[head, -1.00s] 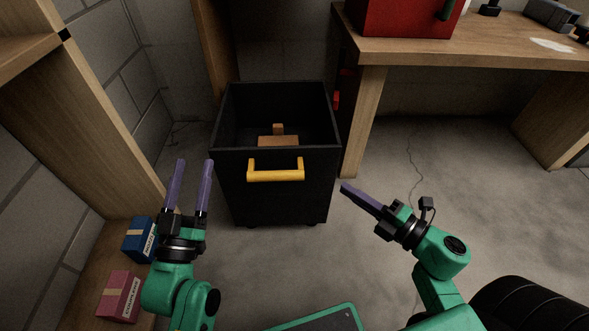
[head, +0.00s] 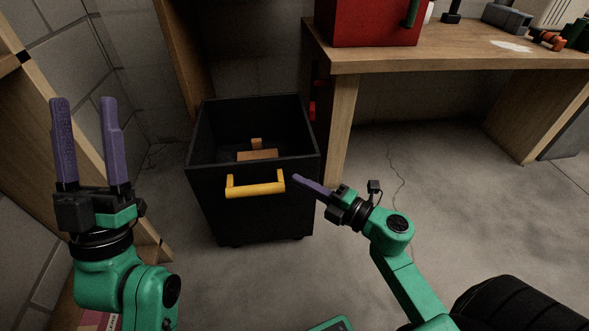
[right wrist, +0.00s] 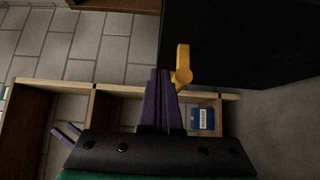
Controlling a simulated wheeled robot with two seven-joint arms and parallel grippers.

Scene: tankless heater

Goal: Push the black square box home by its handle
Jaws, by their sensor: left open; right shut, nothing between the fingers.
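The black square box (head: 270,208) stands on the floor, open at the top, with a yellow handle (head: 256,188) on its front face. Wooden pieces (head: 257,154) lie inside it. In the right wrist view the box (right wrist: 245,40) fills the upper right, and the handle (right wrist: 183,65) is just beyond the fingertips. My right gripper (head: 296,179) is shut and empty, its tips close to the handle's right end; I cannot tell whether they touch. My left gripper (head: 86,103) is open and empty, raised to the left of the box, fingers pointing up in the picture.
A wooden workbench (head: 440,56) with a red box (head: 372,22) on it stands behind and right. A wooden shelf unit (head: 75,125) is at left. A blue box (right wrist: 203,119) shows in the right wrist view.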

